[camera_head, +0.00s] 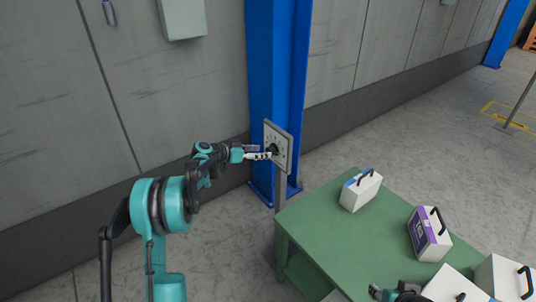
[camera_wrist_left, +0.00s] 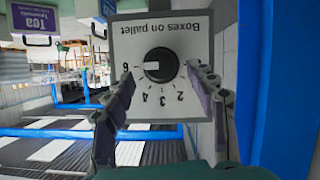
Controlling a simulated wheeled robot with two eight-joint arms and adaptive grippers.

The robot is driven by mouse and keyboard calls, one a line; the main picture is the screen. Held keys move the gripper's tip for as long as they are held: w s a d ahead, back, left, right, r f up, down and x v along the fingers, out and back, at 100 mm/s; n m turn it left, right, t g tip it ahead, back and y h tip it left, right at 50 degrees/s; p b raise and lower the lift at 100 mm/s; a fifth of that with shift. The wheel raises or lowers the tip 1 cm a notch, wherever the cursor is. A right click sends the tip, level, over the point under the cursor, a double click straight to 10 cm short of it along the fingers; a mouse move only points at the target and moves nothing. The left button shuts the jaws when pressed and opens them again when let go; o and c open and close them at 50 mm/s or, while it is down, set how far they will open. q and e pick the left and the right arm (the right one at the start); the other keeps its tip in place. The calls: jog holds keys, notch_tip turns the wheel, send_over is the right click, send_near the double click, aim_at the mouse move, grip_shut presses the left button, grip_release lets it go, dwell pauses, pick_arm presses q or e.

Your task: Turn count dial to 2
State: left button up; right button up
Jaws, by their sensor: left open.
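The count dial is a round black knob (camera_wrist_left: 160,64) on a light panel (camera_wrist_left: 160,30) that reads "Boxes on pallet", upside down in the left wrist view. Its white pointer mark faces the 6; 2, 3 and 4 also show. In the head view the panel (camera_head: 284,140) stands on a post before the blue column. My left gripper (camera_wrist_left: 160,76) is open in front of the panel, a finger on either side of the knob, apart from it in that picture. It also shows in the head view (camera_head: 262,152). My right gripper (camera_head: 388,294) is partly cut off at the bottom edge; its jaws are unclear.
A green table (camera_head: 340,235) stands right of the panel, bearing several white cases, one with a purple label (camera_head: 418,230). A blue column (camera_head: 265,90) and grey wall stand behind the panel. Open floor (camera_head: 400,130) lies beyond the table.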

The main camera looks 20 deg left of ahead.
aim_at(271, 151)
pick_arm(q)
jog(key=b+x, duration=0.1)
jog(key=x, duration=0.3)
jog(key=c, duration=1.2)
jog(key=shift+o, duration=0.2)
